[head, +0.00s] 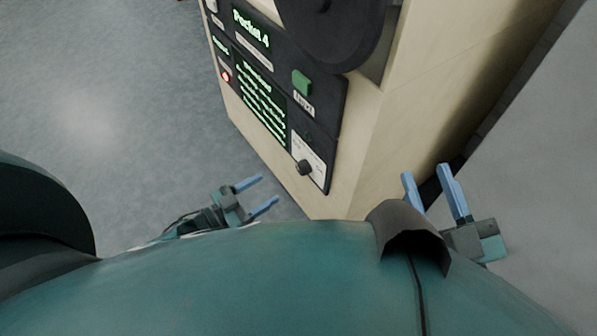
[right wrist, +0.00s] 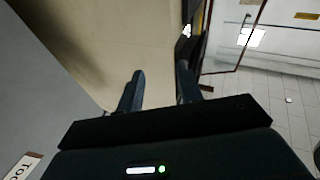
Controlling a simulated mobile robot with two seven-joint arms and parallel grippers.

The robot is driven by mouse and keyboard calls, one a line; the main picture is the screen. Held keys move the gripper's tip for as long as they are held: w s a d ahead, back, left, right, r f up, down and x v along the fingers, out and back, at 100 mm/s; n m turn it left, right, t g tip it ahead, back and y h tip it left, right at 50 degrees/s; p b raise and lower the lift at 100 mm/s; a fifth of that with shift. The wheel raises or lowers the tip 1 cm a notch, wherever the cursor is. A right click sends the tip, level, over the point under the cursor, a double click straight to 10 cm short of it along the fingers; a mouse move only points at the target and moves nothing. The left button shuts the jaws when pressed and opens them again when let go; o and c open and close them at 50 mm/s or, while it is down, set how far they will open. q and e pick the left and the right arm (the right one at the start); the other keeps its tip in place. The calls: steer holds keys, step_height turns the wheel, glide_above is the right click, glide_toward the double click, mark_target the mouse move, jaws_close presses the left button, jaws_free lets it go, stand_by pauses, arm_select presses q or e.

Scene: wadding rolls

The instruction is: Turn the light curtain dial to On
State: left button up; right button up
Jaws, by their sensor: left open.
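The light curtain dial (head: 304,167) is a small dark knob on a white plate, low on the black control panel of a cream machine in the head view. Its setting is too small to read. My left gripper (head: 268,192) is open and empty, to the left of and a little below the dial, apart from it. My right gripper (head: 428,178) is open and empty, to the right of the dial near the machine's side. Its two dark-looking fingers also show apart in the right wrist view (right wrist: 160,88), with nothing between them.
The cream machine (head: 375,150) carries a green button (head: 301,82), a red lit button (head: 225,76), a green-text screen (head: 262,104) and a large black disc (head: 335,30) above. Grey floor (head: 110,110) is clear on the left. A glazed door (right wrist: 238,30) stands beyond in the right wrist view.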

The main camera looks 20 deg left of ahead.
mark_target(299, 169)
arm_select(q)
steer(key=b+x, duration=0.3)
steer(key=x, duration=0.7)
steer(key=shift+w+d, duration=0.25)
steer(key=shift+w, duration=0.05)
arm_select(e)
steer(key=shift+w+a+r+n+t+y, duration=0.1)
steer(key=shift+w+r+n+t+y, duration=0.1)
steer(key=shift+r+y, duration=0.2)
steer(key=shift+w+r+n+t+y, duration=0.2)
steer(key=shift+r+y, duration=0.1)
steer(key=shift+r, duration=0.1)
arm_select(q)
steer(key=shift+c, duration=0.5)
steer(key=c, duration=0.9)
arm_select(e)
steer(key=shift+s+f, duration=0.1)
